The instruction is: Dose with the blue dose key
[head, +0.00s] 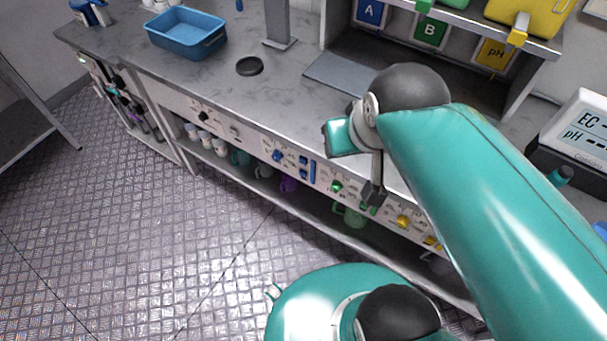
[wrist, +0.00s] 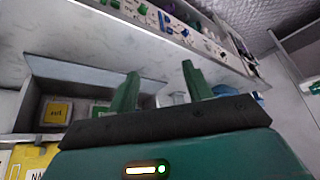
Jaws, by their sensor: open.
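The control panel (head: 322,180) runs along the bench front with blue, green and yellow controls. A blue round knob (head: 277,155) sits on it, with upright blue pieces (head: 313,169) just to its right. I cannot tell for sure which one is the blue dose key. In the wrist view, blue controls show small on the panel at the top (wrist: 164,21). My gripper (wrist: 160,70) is open with nothing between its two green fingers. It is apart from the panel. In the head view my arm hangs over the bench edge and the fingertips are not clearly seen.
On the bench are a blue tub (head: 187,34), a dark round hole or ring (head: 250,66) and an EC/pH meter (head: 578,140). A shelf above holds signs A, B (head: 430,31) and pH. Mugs and bottles (head: 205,138) stand on the shelf below. The floor at left is clear.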

